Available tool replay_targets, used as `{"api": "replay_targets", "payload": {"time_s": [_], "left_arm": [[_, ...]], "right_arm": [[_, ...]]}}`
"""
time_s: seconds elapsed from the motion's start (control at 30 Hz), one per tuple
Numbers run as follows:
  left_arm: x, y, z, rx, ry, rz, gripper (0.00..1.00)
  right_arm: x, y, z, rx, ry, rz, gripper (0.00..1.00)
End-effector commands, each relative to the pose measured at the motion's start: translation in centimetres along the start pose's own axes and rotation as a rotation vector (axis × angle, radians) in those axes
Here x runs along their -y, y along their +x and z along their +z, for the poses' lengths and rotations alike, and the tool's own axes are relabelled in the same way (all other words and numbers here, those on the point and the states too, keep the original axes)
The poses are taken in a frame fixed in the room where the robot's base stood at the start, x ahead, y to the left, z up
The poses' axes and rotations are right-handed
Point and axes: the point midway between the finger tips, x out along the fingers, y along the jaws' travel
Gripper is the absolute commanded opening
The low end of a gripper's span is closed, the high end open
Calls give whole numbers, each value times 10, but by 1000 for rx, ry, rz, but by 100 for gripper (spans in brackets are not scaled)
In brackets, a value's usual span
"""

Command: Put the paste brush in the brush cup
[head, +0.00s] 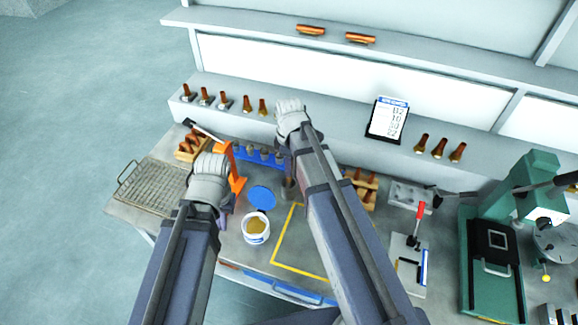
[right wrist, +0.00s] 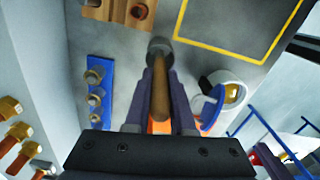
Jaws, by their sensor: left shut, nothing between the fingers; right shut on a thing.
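My right gripper (right wrist: 160,80) is shut on the paste brush, whose brown wooden handle (right wrist: 160,97) shows between the fingers in the right wrist view. The grey round brush cup (right wrist: 160,46) lies just beyond the fingertips, in line with the handle. In the head view the cup (head: 288,189) stands on the bench beside my right arm. My arm hides most of the right gripper and the brush there. I cannot tell whether the brush's lower end is inside the cup or above it. My left gripper (head: 226,210) is shut and empty, left of the paste tub.
The white paste tub (head: 256,228) stands near the blue lid (head: 262,199). An orange stand (head: 238,182) and a blue rack (right wrist: 95,105) with several fittings are close by. A yellow outline (head: 280,250) marks clear bench. A wire tray (head: 150,190) lies at left.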

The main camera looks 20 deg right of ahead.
Motion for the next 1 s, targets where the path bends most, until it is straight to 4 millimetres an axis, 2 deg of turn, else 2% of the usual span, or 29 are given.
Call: {"api": "replay_targets", "payload": {"time_s": [0.03, 0.2, 0.6, 0.63, 0.9, 1.0], "left_arm": [[-1, 12, -1, 0, 2, 0, 0], [-2, 26, -2, 0, 3, -1, 0], [-3, 28, -2, 0, 4, -1, 0], [-3, 28, -2, 0, 4, -1, 0], [-3, 28, -2, 0, 4, -1, 0], [-3, 28, -2, 0, 4, -1, 0]], "right_arm": [[0, 12, 0, 0, 0, 0, 0], [0, 26, 0, 0, 0, 0, 0], [0, 28, 0, 0, 0, 0, 0], [0, 28, 0, 0, 0, 0, 26], [0, 28, 0, 0, 0, 0, 56], [0, 28, 0, 0, 0, 0, 57]]}}
